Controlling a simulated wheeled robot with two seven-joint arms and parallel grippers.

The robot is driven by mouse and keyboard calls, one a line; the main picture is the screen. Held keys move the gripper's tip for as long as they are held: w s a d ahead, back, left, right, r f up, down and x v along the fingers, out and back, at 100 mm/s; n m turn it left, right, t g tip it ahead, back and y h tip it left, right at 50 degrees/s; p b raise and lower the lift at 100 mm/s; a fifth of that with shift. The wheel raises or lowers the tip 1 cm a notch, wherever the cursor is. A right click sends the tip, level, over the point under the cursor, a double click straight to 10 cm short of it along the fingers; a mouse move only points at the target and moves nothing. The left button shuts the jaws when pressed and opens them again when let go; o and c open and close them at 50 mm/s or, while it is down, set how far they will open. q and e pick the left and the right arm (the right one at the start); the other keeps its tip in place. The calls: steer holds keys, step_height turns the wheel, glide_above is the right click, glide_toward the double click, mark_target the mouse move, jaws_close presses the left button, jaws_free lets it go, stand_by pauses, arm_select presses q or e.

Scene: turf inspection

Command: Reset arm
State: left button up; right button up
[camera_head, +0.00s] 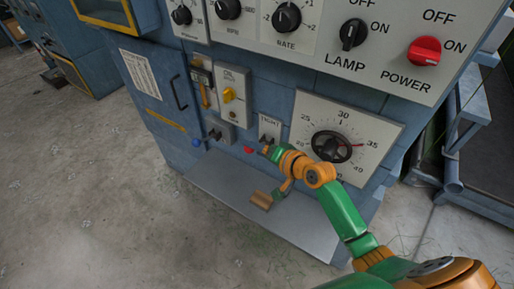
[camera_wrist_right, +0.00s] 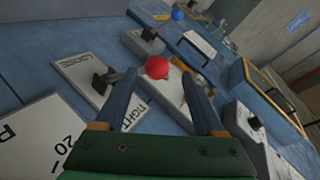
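My right gripper (camera_head: 266,150) reaches from the lower right to the front of the blue control cabinet. In the right wrist view its two dark fingers (camera_wrist_right: 163,100) are spread apart. A red ball knob (camera_wrist_right: 157,67) shows between and just beyond the fingertips. I see nothing gripped, and I cannot tell whether a finger touches the knob. In the head view the red knob (camera_head: 249,150) is just left of the gripper. A small switch plate (camera_head: 269,130) marked TIGHT sits above it, with its dark lever also in the right wrist view (camera_wrist_right: 104,81). My left gripper is out of view.
A round dial (camera_head: 331,146) is right of the gripper, close to my arm. A grey ledge (camera_head: 225,193) juts out below. The concrete floor (camera_head: 80,190) at left is clear.

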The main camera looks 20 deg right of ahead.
steer(key=shift+s+f, duration=0.1)
steer(key=shift+s, duration=0.05)
steer(key=shift+s+a, duration=0.1)
steer(key=s+a+f+n+g+h, duration=0.1)
steer(key=s+f+n+g, duration=0.1)
steer(key=s+f+n, duration=0.3)
steer(key=s+a+f+g, duration=0.2)
steer(key=s+f, duration=0.1)
steer(key=s, duration=0.4)
steer(key=s+d+f+n+g+h, duration=0.1)
steer(key=s+d+n+g+h, duration=0.1)
steer(key=s, duration=0.5)
steer(key=s+d+f+n+g+h, duration=0.1)
steer(key=s+d+n+g+h, duration=0.15)
steer(key=s, duration=0.55)
step_height(320, 180, down, 16)
steer(key=s+g, duration=0.1)
steer(key=g, duration=0.1)
steer(key=s+d+f, duration=0.1)
steer(key=s+f, duration=0.9)
steer(key=s, duration=0.2)
steer(key=shift+s+d+f+g, duration=0.25)
steer(key=shift+s+g, duration=0.05)
steer(key=shift+g, duration=0.05)
